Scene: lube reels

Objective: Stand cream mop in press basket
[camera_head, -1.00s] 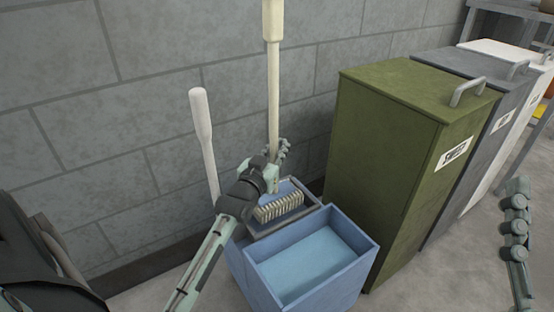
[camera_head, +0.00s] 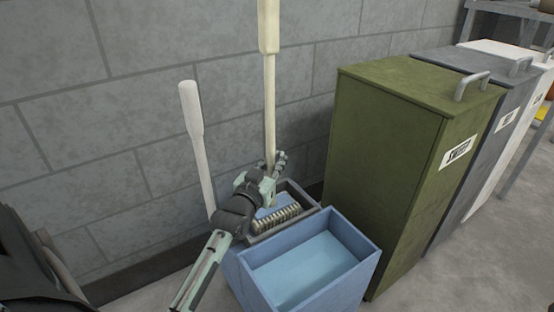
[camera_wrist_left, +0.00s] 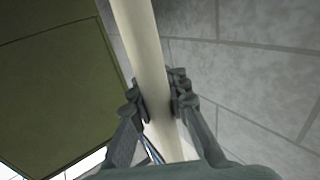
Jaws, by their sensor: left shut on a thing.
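The cream mop (camera_head: 269,95) stands close to upright in the head view, its thick grip at the top and its shaft running down behind my left gripper. My left gripper (camera_head: 273,172) is shut on the mop shaft, above the back of the blue bucket. In the left wrist view the shaft (camera_wrist_left: 143,60) passes between the two fingers (camera_wrist_left: 158,100). The press basket (camera_head: 290,205) is the grey-rimmed part at the back of the bucket, with a ribbed roller (camera_head: 276,221). The mop's lower end is hidden behind my gripper and arm. My right gripper is not in view.
The blue bucket (camera_head: 368,248) has an open front part with light blue inside. A white handle (camera_head: 197,140) leans left of it. A green bin (camera_head: 385,170) stands close on the right, with grey and white bins beyond. The block wall (camera_head: 130,110) is right behind.

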